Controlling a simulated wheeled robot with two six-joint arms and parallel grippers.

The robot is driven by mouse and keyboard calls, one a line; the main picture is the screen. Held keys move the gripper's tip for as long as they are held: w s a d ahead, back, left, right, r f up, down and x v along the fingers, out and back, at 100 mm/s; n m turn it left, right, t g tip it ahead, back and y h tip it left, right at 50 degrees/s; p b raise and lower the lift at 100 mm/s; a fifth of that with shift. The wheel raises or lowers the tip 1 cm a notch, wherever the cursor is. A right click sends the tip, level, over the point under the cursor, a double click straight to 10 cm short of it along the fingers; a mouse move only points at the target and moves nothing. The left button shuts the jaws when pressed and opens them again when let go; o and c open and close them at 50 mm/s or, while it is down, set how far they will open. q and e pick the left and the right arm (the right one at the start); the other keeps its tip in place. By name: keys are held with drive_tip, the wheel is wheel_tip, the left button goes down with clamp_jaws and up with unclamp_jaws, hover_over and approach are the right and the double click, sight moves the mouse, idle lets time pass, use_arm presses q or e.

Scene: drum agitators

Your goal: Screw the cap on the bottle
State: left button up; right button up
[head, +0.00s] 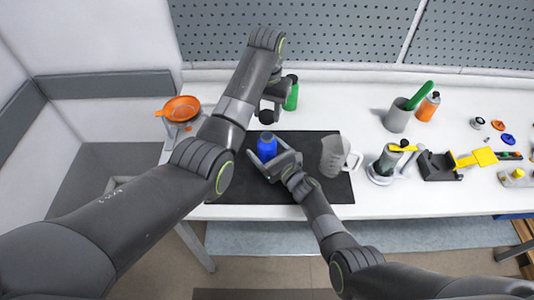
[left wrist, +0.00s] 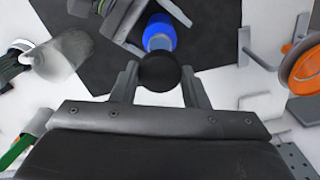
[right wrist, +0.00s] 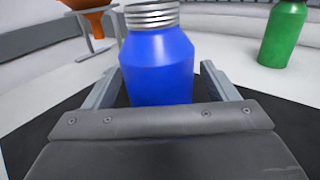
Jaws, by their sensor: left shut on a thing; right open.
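The blue bottle (head: 267,150) stands upright on the dark mat, and its bare silver threaded neck (right wrist: 152,14) shows in the right wrist view. My right gripper (head: 272,160) is open, with one finger on each side of the bottle's body (right wrist: 160,68). A gap shows beside the bottle in the right wrist view. My left gripper (head: 270,106) is shut on a round black cap (left wrist: 160,73) and holds it above and behind the bottle. The cap (head: 267,117) is apart from the neck in the head view.
A dark mat (head: 235,190) lies on the white table. A green bottle (head: 291,95) stands behind my left gripper. A clear jug (head: 332,156) stands right of my right gripper. An orange funnel (head: 181,108) on a stand is at the left. A grey cup (head: 398,117) and tools are farther right.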

sight(267, 124)
drive_tip(key=c, duration=1.5)
use_arm(q)
drive_tip(key=shift+f, duration=2.55)
drive_tip(key=shift+f, duration=0.85)
drive_tip(key=shift+f, duration=0.55)
